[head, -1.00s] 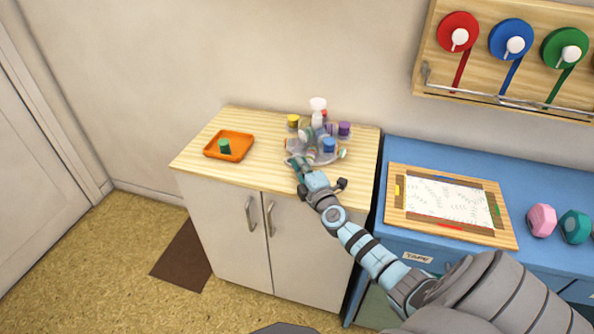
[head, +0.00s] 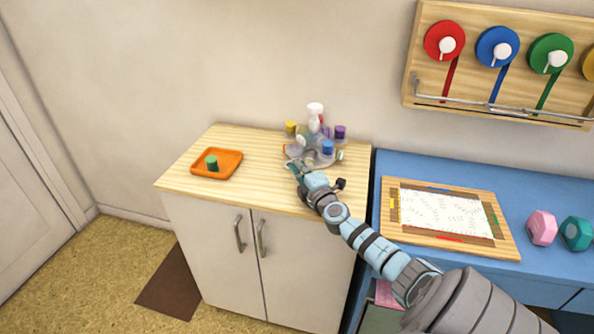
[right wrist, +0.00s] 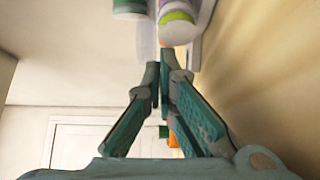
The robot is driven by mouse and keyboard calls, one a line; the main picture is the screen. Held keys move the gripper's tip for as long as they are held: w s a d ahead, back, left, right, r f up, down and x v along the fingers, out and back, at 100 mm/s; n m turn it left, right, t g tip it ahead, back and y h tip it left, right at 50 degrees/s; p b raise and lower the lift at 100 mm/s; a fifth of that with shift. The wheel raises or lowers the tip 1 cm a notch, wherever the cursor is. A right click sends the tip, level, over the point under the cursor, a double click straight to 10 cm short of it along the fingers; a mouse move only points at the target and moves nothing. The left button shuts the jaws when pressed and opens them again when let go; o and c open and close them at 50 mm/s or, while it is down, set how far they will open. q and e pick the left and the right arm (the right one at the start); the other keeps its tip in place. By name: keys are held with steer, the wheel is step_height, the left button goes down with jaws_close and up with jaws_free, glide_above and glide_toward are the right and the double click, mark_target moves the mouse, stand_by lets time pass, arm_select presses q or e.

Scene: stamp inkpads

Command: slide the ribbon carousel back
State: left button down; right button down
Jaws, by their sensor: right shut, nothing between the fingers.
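The ribbon carousel (head: 326,160) is a grey round stand with several coloured ribbon spools and a white-topped post. It stands near the back right of the wooden cabinet top. My right gripper (head: 293,166) is shut and empty, at the carousel's front left edge. In the right wrist view its fingertips (right wrist: 158,72) come together just short of the carousel's spools (right wrist: 178,14) at the top. I cannot tell whether the fingers touch the carousel. My left gripper is not in view.
An orange tray (head: 230,169) holding a green spool (head: 211,163) sits on the cabinet top (head: 262,185) to the left. A blue counter to the right bears a framed board (head: 398,232) and two dumbbell-like pieces. A ribbon rack (head: 425,40) hangs above.

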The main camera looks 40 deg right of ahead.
steer(key=s+a+p, duration=0.1)
steer(key=a, duration=0.1)
steer(key=s+a+p, duration=0.1)
steer(key=s, duration=0.1)
steer(key=shift+a+r, duration=0.15)
steer(key=shift+a, duration=0.25)
steer(key=v, duration=0.8)
steer(key=shift+s+a, duration=0.15)
steer(key=shift+s, duration=0.05)
